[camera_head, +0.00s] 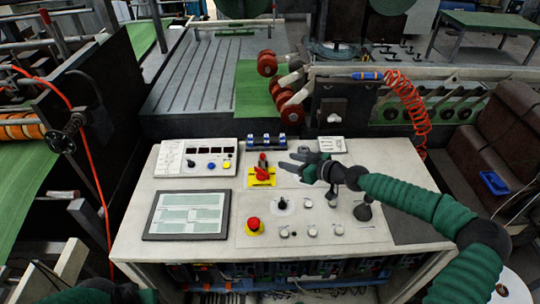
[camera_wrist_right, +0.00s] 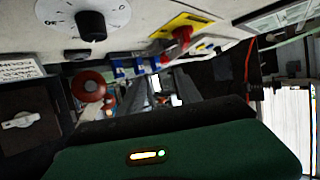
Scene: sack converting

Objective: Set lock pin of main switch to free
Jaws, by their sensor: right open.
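The main switch (camera_head: 262,171) is a red handle on a yellow plate, on the control desk. It also shows in the right wrist view (camera_wrist_right: 181,35), at the top. Its lock pin is too small to make out. My right gripper (camera_head: 286,160) is open and empty, just right of the switch, with its fingers pointing left towards it. In the wrist view its grey fingers (camera_wrist_right: 162,88) are apart, below the switch, and I see no contact. My left gripper is out of view; only part of my left arm shows at the bottom left.
The desk (camera_head: 140,237) carries a screen (camera_head: 187,214), a button panel (camera_head: 196,159), a red stop button (camera_head: 253,224) and several knobs. A dark-blue connector block (camera_head: 265,142) stands behind the switch. A black knob (camera_wrist_right: 90,25) shows in the wrist view.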

